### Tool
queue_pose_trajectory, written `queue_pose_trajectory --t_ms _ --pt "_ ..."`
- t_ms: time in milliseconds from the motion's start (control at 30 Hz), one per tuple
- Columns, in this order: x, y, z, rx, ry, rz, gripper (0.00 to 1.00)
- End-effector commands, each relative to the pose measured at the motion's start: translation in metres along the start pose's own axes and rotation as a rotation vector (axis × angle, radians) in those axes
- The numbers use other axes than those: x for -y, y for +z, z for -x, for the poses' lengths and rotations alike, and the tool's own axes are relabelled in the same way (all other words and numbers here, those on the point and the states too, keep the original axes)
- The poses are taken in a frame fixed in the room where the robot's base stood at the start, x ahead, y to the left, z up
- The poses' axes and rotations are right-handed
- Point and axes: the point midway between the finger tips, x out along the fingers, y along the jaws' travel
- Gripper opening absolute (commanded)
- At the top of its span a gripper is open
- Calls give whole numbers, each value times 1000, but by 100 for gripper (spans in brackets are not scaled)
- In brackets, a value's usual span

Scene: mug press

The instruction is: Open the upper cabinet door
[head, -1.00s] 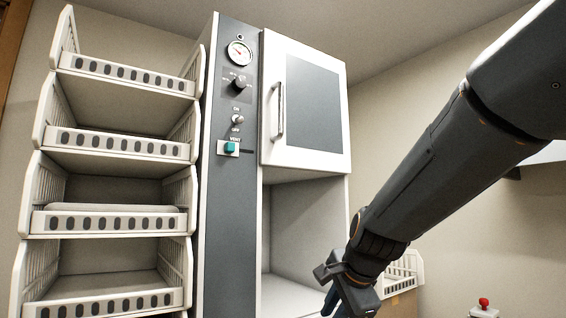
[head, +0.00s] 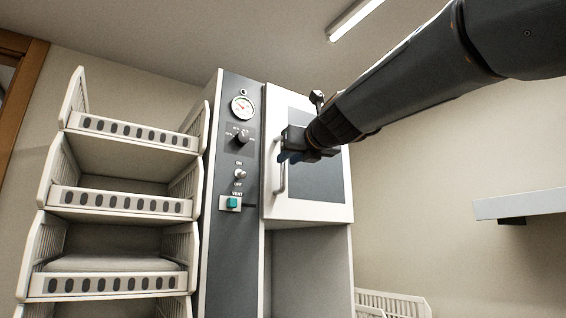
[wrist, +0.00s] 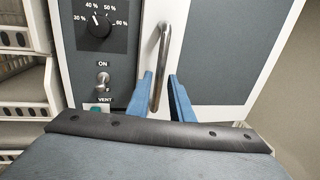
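The upper cabinet door (head: 322,208) is white with a grey panel and looks closed in the head view. Its metal bar handle (head: 278,179) runs upright along the door's left edge. The handle also shows in the wrist view (wrist: 161,62). My gripper (head: 287,156) is at the handle in the head view, partly hiding it. In the wrist view the two blue fingers of my gripper (wrist: 159,90) are apart, one on each side of the handle's lower part. Whether a finger touches the bar I cannot tell.
A grey control panel (head: 231,270) with a gauge, knob, switch and green vent button stands left of the door. Stacked white bins (head: 120,206) stand farther left. An open compartment (head: 305,270) lies below the door. A shelf (head: 530,204) is on the right wall.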

Motion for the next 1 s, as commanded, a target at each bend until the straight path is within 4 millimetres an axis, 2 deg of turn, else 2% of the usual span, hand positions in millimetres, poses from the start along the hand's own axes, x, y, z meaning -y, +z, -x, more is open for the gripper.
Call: queue_pose_trajectory --t_ms 100,300,700,833,1000 --pt "-1 0 -19 -2 1 1 20" --pt "0 0 -40 -1 0 3 20" --pt "0 0 -47 -1 -1 4 20" --pt "0 0 -47 -1 -1 4 0" --pt "0 0 -47 -1 -1 4 0"
